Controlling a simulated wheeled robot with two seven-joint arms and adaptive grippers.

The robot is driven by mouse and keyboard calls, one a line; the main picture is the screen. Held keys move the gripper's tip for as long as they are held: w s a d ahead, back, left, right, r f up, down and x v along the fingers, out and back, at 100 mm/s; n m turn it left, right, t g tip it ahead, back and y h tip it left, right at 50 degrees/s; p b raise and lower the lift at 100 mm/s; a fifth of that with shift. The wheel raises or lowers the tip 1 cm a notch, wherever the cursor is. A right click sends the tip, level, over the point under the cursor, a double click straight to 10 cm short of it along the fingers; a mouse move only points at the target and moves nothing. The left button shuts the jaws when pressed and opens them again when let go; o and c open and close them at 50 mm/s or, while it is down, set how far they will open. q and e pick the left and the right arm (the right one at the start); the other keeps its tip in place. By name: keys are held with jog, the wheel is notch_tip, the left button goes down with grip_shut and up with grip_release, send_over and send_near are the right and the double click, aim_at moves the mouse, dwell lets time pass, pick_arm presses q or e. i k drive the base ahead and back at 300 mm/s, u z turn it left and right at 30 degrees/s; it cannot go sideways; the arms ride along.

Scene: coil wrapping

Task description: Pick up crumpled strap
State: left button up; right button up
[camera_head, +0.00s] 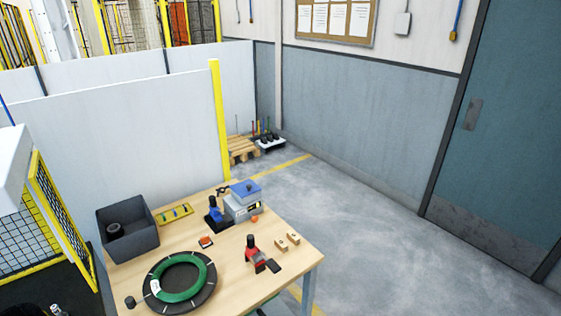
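I cannot clearly make out a crumpled strap in the head view. A green coil (207,276) lies flat on a dark round disc (211,294) with pale marks, at the front of the wooden table (231,293). A small dark item (222,190) lies at the table's back edge, too small to identify. A small dark and pale shape (57,310) is cut off at the bottom left edge; I cannot tell what it is. Neither of my grippers can be made out.
A dark grey bin (140,247) with a black roll (114,230) stands at the table's left. A blue and grey device (243,207), a red and black tool (254,253) and wooden blocks (281,244) stand further right. Open floor (385,262) lies right of the table.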

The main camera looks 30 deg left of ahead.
aim_at(219, 191)
jog(key=u, duration=1.3)
